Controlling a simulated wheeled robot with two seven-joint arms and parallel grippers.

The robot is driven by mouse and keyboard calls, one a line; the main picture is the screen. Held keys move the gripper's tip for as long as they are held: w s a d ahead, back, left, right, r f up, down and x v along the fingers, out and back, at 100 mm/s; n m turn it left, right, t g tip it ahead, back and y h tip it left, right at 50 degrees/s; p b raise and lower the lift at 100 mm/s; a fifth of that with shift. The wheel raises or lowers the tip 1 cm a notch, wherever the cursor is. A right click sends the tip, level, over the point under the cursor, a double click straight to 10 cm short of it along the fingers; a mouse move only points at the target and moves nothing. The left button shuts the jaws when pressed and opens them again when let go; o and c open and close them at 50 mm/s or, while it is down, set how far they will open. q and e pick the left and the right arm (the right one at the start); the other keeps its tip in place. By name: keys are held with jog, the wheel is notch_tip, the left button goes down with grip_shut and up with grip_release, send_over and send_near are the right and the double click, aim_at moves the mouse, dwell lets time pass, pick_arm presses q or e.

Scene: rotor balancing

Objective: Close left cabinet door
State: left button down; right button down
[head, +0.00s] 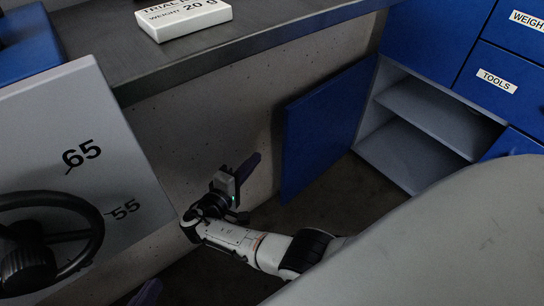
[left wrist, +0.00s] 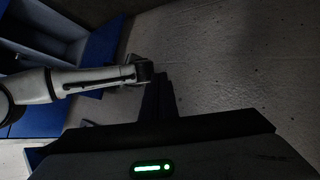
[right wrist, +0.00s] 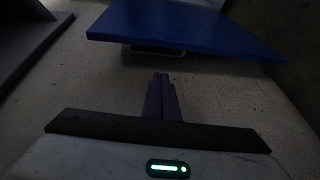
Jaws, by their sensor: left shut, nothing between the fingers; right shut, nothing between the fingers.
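The left cabinet door (head: 322,132) is a blue panel standing wide open beside the open cabinet (head: 425,115) with grey shelves. In the right wrist view the door (right wrist: 180,28) is across the top, with a handle (right wrist: 158,50) below its edge. My right gripper (head: 253,163) is shut and empty, left of the door and apart from it; its purple fingers (right wrist: 161,82) point toward the door. My left gripper (head: 152,288) shows only its purple fingertips at the bottom edge. It is shut and empty in the left wrist view (left wrist: 157,82), which also shows the door (left wrist: 100,47).
A dark countertop (head: 200,60) with a white 20 g trial weight box (head: 183,14) overhangs the speckled wall. A grey panel (head: 100,130) with a black handwheel (head: 90,235) is at left. Blue drawers (head: 495,82) are at right. Floor shows below the door.

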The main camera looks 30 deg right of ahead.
pick_arm(q)
jog(key=shift+s+f, duration=0.15)
jog(key=shift+f, duration=0.4)
pick_arm(e)
jog(key=w+d+r+h, duration=0.1)
jog(key=d, duration=0.7)
jog(key=shift+w+d+r+t, duration=0.3)
jog(key=shift+w+t, duration=0.05)
jog(key=shift+t, duration=0.05)
pick_arm(q)
jog(key=shift+r, duration=0.1)
